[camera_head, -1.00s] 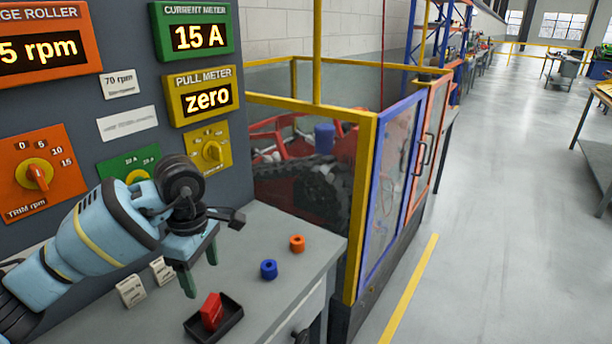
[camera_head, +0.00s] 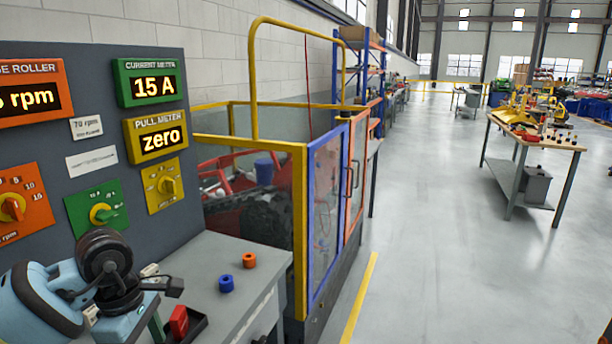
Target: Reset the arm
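My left arm comes in at the lower left, pale blue with dark joints. Its gripper (camera_head: 155,327) is at the bottom edge, with one green finger partly showing beside the red block (camera_head: 179,322) in its dark tray (camera_head: 198,326). The other finger is hidden or out of frame, so its opening does not show. The gripper appears above the bench, and I cannot tell whether it touches anything. My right gripper is not in view.
The meter panel (camera_head: 52,148) stands behind my arm. A yellow-framed cage (camera_head: 300,220) is beyond the bench. Open floor (camera_head: 430,260) lies to the right, with a table (camera_head: 530,140) farther off.

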